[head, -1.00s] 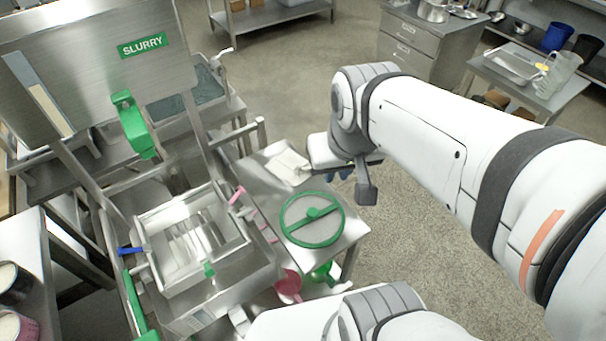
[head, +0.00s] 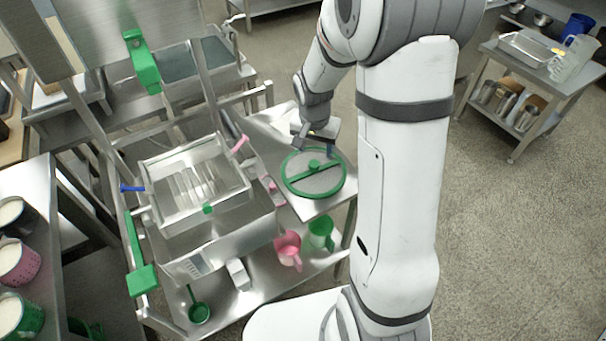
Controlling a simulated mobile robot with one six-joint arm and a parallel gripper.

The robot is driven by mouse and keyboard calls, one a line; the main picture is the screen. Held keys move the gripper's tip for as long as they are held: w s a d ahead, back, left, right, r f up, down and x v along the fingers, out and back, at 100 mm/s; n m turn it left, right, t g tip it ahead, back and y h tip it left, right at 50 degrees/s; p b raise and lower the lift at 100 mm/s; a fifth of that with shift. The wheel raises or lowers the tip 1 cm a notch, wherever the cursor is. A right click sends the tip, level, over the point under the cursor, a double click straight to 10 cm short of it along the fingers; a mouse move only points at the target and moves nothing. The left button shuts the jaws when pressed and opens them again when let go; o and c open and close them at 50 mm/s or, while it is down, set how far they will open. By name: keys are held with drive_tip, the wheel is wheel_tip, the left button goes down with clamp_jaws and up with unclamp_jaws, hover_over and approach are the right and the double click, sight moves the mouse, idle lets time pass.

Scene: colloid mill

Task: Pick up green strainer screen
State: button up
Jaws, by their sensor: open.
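The green strainer screen (head: 331,183) is a round mesh disc with a green rim, a green crossbar and a small knob at its middle. It lies flat on the steel side table to the right of the mill. My gripper (head: 316,148) is open and empty, pointing down at the screen's far edge. It seems to be a little above the rim; whether it touches cannot be told. My gripper hides a small part of the far rim.
The steel mill hopper (head: 240,195) stands left of the screen, with a pink handle (head: 240,144) near its corner. Pink (head: 288,247) and green (head: 319,233) jugs stand on the lower shelf. Open floor lies to the right.

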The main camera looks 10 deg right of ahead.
sight(314, 164)
drive_tip(key=shift+w+d+f, duration=0.1)
drive_tip(key=shift+d+f, duration=0.1)
drive_tip(key=shift+f, duration=0.8)
drive_tip(key=shift+w+f+p, duration=0.25)
drive_tip(key=shift+f, duration=1.1)
drive_tip(key=shift+w+f+p, duration=0.2)
drive_tip(key=shift+f+p, duration=0.05)
drive_tip(key=shift+f, duration=1.05)
drive_tip(key=c, duration=1.2)
